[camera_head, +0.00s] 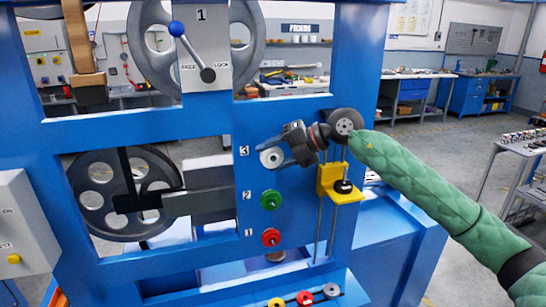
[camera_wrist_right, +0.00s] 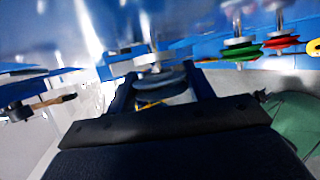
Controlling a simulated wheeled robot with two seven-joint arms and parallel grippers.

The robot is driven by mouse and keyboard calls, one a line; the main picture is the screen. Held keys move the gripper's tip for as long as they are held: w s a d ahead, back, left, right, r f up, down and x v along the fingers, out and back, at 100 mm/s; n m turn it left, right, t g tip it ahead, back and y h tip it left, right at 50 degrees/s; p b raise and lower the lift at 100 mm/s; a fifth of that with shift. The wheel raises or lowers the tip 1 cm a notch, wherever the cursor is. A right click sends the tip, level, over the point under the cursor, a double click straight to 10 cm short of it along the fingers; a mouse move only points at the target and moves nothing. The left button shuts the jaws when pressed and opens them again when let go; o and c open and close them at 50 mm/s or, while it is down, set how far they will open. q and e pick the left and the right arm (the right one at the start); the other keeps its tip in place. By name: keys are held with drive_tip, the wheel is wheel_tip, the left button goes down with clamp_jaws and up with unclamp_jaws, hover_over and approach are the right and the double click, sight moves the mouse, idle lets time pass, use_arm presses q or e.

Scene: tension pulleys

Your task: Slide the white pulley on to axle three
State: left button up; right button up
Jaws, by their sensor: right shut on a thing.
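The white pulley (camera_head: 271,157) is at the axle beside the painted number 3 on the blue machine. My right gripper (camera_head: 284,155) reaches in from the right and is shut on this pulley. In the right wrist view, the pale pulley (camera_wrist_right: 154,59) shows between or just beyond the fingers, blurred. The axle is mostly hidden by the pulley and gripper, so I cannot tell how far the pulley is on it. A green pulley (camera_head: 270,199) is at axle two and a red pulley (camera_head: 271,237) at axle one. My left gripper is not in view.
A yellow bracket (camera_head: 337,182) with vertical rods stands right of the axles, below my right wrist. Yellow (camera_head: 276,302), red (camera_head: 304,298) and grey (camera_head: 331,290) round pieces lie at the machine's lower edge. A large spoked wheel (camera_head: 94,198) is at left.

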drive_tip(key=shift+w, duration=0.25)
idle(0.4)
drive_tip(key=shift+s, duration=0.25)
idle(0.3)
drive_tip(key=shift+b, duration=0.4)
drive_tip(key=o, duration=1.1)
drive_tip(key=shift+d, duration=0.1)
